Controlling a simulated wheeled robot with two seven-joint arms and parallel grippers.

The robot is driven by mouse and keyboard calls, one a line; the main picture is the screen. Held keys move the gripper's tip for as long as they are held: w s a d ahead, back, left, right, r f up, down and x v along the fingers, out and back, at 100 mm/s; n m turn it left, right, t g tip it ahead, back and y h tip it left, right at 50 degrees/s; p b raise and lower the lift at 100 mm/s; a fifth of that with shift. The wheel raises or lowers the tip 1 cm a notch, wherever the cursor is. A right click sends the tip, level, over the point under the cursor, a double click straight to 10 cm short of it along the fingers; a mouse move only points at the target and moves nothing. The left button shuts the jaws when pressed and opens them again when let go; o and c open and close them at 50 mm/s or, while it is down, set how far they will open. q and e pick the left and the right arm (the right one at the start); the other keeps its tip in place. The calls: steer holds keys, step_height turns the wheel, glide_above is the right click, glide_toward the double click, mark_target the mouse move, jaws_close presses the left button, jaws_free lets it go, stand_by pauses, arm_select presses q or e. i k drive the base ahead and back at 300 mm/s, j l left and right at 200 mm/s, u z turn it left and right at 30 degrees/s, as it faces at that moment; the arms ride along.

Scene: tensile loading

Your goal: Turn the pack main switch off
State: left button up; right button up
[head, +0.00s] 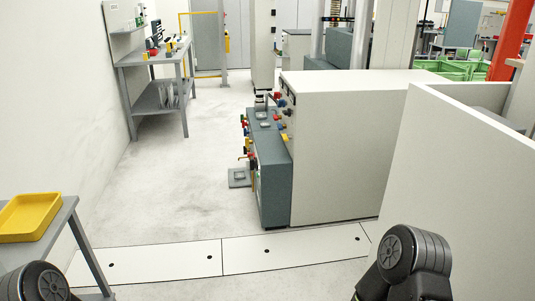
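A white machine cabinet (340,140) with a grey-blue unit (268,165) at its left side stands ahead. Small red, blue, green and yellow controls show on the unit's left face, and more controls sit on a panel (287,103) at the cabinet's left edge. I cannot tell which control is the pack main switch. Dark rounded parts of my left arm show at the bottom left and of my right arm at the bottom right. Neither gripper is in view.
A yellow tray (30,217) lies on a grey table (52,238) at near left. A white partition (455,200) stands at right. White floor plates (165,258) cross the front. Open floor (170,190) lies left of the cabinet. A workbench (160,55) stands along the left wall.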

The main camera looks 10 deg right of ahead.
mark_target(252, 163)
steer(key=i+j+z, duration=0.5)
steer(key=i+j, duration=0.85)
steer(key=i+z, duration=0.1)
steer(key=i, duration=0.4)
steer(key=i+j+z, duration=0.15)
steer(key=i, duration=0.4)
steer(key=i+j+z, duration=0.1)
steer(key=i, duration=0.4)
steer(key=i+j+z, duration=0.1)
steer(key=i+j, duration=0.2)
steer(key=i, duration=0.2)
steer(key=i+j+z, duration=0.15)
steer(key=i, duration=0.35)
steer(key=j, duration=0.15)
